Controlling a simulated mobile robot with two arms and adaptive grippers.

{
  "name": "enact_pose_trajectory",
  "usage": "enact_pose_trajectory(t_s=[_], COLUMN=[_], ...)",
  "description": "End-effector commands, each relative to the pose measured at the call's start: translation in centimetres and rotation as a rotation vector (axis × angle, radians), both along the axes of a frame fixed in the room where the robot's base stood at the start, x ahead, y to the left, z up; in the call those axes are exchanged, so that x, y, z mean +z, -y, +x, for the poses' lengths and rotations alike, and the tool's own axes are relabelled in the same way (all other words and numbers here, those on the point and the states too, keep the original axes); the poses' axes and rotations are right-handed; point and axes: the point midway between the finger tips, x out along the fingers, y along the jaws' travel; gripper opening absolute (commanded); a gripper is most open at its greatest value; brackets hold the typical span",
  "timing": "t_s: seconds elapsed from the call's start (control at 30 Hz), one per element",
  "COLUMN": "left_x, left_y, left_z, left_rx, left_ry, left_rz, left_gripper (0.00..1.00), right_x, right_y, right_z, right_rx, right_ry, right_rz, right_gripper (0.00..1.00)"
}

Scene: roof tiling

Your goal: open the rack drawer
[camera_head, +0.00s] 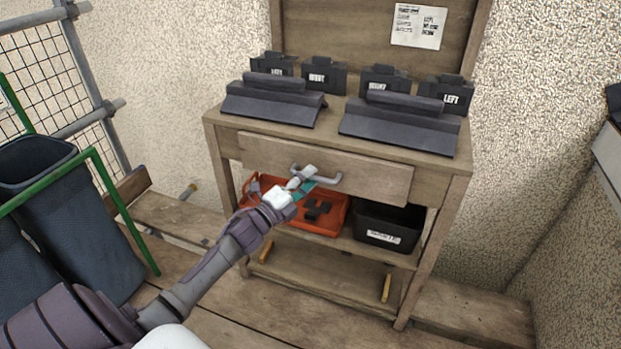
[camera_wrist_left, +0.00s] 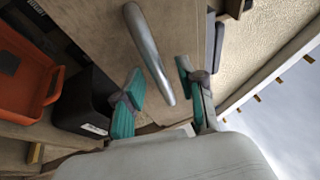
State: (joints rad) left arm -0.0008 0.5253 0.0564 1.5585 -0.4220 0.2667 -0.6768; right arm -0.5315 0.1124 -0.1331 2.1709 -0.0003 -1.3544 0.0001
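The rack drawer (camera_head: 378,180) is a wooden front under the rack's top, and it looks about flush with the frame. Its grey metal bar handle (camera_head: 330,181) is at the middle of the front. My left gripper (camera_head: 304,181) is at the handle, overlapping its left part in the head view. In the left wrist view the gripper's two teal-padded fingers (camera_wrist_left: 160,78) are spread, with the handle (camera_wrist_left: 148,50) passing between them. Gaps show on both sides, so the gripper looks open and not clamped. My right gripper is not in view.
Dark ridge tiles (camera_head: 272,105) and small labelled pieces stand on the rack top (camera_head: 328,140). Below the drawer are an orange tray (camera_head: 325,222) and a black bin (camera_head: 385,228). A green-framed bag holder (camera_head: 140,240) stands at left. A wall (camera_head: 570,240) is at right.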

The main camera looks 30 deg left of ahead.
Motion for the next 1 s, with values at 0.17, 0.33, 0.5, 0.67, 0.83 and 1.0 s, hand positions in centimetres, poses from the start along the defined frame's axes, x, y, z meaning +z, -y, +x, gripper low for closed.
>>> enact_pose_trajectory(t_s=[0.17, 0.33, 0.5, 0.67, 0.83, 1.0], left_x=[0.19, 0.2, 0.19, 0.18, 0.17, 0.15], left_y=[0.15, 0.16, 0.17, 0.16, 0.17, 0.18], left_z=[1.06, 1.16, 1.13, 1.12, 1.12, 1.11], left_rx=[0.0, 0.001, 0.0, 0.0, 0.0, 0.0], left_ry=[-0.001, -0.001, -0.001, -0.001, -0.001, -0.002], left_rz=[0.001, 0.001, 0.001, 0.0, 0.0, 0.0], left_gripper=[0.39, 0.39, 0.28, 0.01, 0.0, 0.0], right_x=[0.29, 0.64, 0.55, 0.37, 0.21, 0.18], right_y=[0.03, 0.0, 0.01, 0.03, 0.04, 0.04], right_z=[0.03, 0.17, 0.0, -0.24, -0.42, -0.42], right_rx=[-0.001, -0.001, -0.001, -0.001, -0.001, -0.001], right_ry=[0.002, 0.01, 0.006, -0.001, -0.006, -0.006], right_rz=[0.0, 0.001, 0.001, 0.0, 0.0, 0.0], right_gripper=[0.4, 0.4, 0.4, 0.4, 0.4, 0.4])
